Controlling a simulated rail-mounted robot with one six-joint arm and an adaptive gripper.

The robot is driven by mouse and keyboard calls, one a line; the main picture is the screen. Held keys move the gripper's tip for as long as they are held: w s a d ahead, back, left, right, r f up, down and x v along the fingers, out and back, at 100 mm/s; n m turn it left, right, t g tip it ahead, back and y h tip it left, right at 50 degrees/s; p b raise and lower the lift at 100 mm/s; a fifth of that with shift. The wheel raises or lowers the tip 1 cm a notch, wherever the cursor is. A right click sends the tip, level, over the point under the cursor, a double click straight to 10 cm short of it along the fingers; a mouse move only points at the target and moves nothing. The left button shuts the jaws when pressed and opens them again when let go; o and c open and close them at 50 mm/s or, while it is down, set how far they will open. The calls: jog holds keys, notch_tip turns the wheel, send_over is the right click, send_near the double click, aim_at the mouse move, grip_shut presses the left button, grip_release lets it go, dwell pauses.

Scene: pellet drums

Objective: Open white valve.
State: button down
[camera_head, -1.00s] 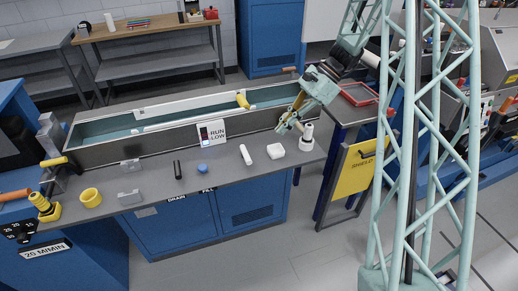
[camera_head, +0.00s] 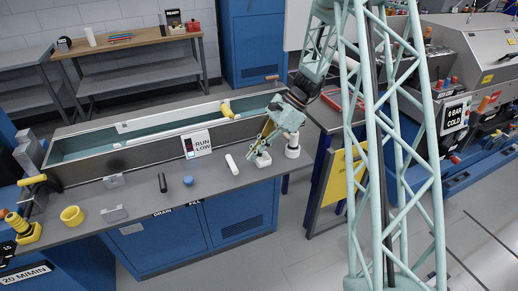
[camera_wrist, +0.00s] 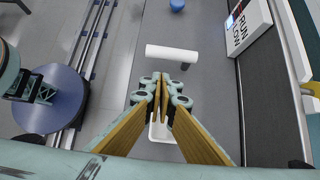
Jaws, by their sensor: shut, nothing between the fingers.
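No part is labelled as the white valve, and I cannot tell which white thing it is. A white cylinder (camera_head: 231,164) lies on the grey bench (camera_head: 135,190); it also shows in the wrist view (camera_wrist: 171,52), just beyond my fingertips. A small white block (camera_head: 264,160) sits to its right, partly hidden by my gripper; the wrist view shows it (camera_wrist: 161,134) behind the fingers. A white upright stub (camera_head: 292,150) stands farther right. My gripper (camera_head: 252,153) is shut and empty, pointing down just by the block. Contact cannot be told.
A long trough (camera_head: 150,140) with a yellow handle (camera_head: 226,109) runs behind the bench. A RUN LOW sign (camera_head: 197,144), a blue knob (camera_head: 188,181) and a black handle (camera_head: 162,183) are to the left. A yellow shield panel (camera_head: 342,177) stands right.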

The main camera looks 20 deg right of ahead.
aim_at(232, 164)
jog(key=shift+a+f, duration=0.2)
jog(key=shift+a, duration=0.5)
jog(key=shift+a+f, duration=0.25)
jog(key=shift+a, duration=0.5)
jog(key=shift+a+f, duration=0.2)
jog(key=shift+a, duration=0.5)
jog(key=shift+b, duration=0.4)
